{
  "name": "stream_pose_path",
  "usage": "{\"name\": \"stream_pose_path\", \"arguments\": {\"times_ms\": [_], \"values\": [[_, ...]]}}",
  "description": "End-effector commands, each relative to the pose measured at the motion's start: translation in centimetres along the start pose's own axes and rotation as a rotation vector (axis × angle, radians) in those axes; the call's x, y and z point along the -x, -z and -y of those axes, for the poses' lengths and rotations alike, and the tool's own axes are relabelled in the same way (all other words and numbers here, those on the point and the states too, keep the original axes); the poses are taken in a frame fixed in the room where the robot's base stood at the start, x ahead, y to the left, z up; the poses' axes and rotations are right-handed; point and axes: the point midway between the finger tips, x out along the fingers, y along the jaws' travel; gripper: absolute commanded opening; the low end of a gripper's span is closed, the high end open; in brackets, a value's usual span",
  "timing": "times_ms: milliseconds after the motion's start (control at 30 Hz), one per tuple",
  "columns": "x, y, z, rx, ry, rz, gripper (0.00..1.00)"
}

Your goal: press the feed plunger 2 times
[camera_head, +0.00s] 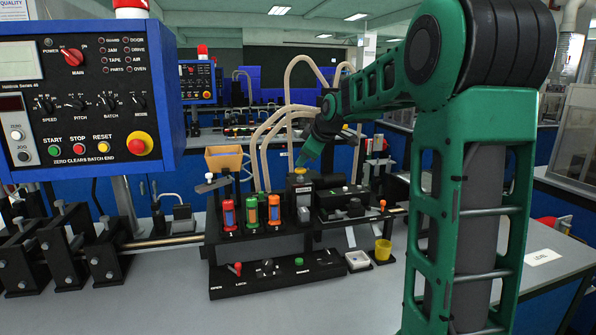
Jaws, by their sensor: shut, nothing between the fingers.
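What looks like the feed plunger (300,171) is a small yellow-brown cap on top of a black block (299,190) with a label too small to read. It stands upright near the middle of the black tape machine. The arm reaches in from the right.
A front panel (275,273) carries a red lever and knobs. Pale curved hoses rise behind. A blue control box (90,125) fills the left.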

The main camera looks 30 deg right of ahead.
Motion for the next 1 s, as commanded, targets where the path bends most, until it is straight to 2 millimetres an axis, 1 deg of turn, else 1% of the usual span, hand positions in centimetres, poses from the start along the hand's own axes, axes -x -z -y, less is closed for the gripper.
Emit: {"name": "stream_pose_path", "arguments": {"times_ms": [1000], "values": [[-0.79,-0.63,0.60,-0.001,0.002,0.002,0.00]]}}
